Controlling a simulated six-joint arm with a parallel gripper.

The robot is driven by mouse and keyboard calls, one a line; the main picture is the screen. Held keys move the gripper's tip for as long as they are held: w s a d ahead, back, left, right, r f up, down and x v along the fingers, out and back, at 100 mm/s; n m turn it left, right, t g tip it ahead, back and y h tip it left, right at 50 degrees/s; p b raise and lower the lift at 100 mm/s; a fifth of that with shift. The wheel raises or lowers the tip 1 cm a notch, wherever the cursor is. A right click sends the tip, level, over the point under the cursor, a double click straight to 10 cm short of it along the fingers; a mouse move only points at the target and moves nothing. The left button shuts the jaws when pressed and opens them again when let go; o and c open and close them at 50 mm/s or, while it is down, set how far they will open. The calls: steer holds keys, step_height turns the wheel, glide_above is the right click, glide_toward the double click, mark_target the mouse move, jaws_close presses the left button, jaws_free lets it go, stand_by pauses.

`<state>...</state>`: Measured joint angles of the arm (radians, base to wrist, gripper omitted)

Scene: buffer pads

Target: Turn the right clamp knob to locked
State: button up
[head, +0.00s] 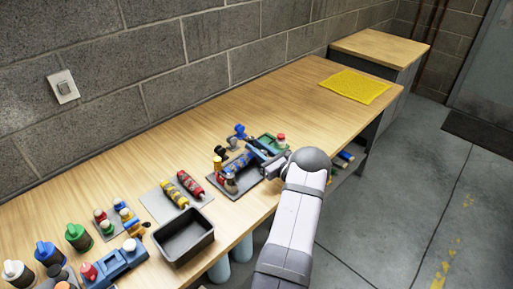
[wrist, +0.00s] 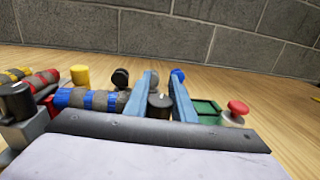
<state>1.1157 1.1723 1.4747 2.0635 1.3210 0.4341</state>
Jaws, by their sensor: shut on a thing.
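A clamp fixture (head: 222,192) stands mid-bench with a blue and grey banded roller (head: 238,163) lying in it. The roller also shows in the wrist view (wrist: 88,98). A black knob (wrist: 160,102) with a small pale mark on top sits at the roller's right end, between the blue fingers of my gripper (wrist: 164,84). My gripper is shut on this right clamp knob. In the head view my gripper (head: 264,156) reaches the fixture's right side and the held knob is hidden. Another black knob (wrist: 16,100) stands at the left. I cannot read either knob's setting.
A yellow cap (wrist: 80,74) and a dark round piece (wrist: 120,77) stand close behind the roller. A green tray (wrist: 207,110) and a red knob (wrist: 238,107) are just right of my fingers. A black bin (head: 186,257) stands front left. The bench toward the yellow mat (head: 355,86) is clear.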

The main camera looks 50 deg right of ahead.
steer(key=y+b, duration=0.1)
steer(key=n+y+b, duration=0.1)
steer(key=b, duration=0.1)
steer(key=shift+a+f, duration=0.1)
steer(key=shift+f, duration=0.15)
steer(key=shift+a+n+y+b, duration=0.25)
steer(key=shift+n+y+b, duration=0.4)
steer(key=shift+b, duration=0.3)
steer(key=shift+a+r+n+y+b, duration=0.15)
steer(key=shift+r+n+y+b, duration=0.2)
steer(key=shift+y, duration=0.4)
steer(key=o, duration=1.1)
steer(key=shift+c, duration=0.2)
steer(key=shift+s+f, duration=0.1)
steer(key=shift+s+d+b, duration=0.2)
steer(key=shift+s, duration=1)
steer(key=shift+s+d+b, duration=0.2)
steer(key=shift+s+b, duration=0.05)
steer(key=shift+s, duration=0.9)
steer(key=shift+s+d+b, duration=0.2)
steer(key=shift+s, duration=1)
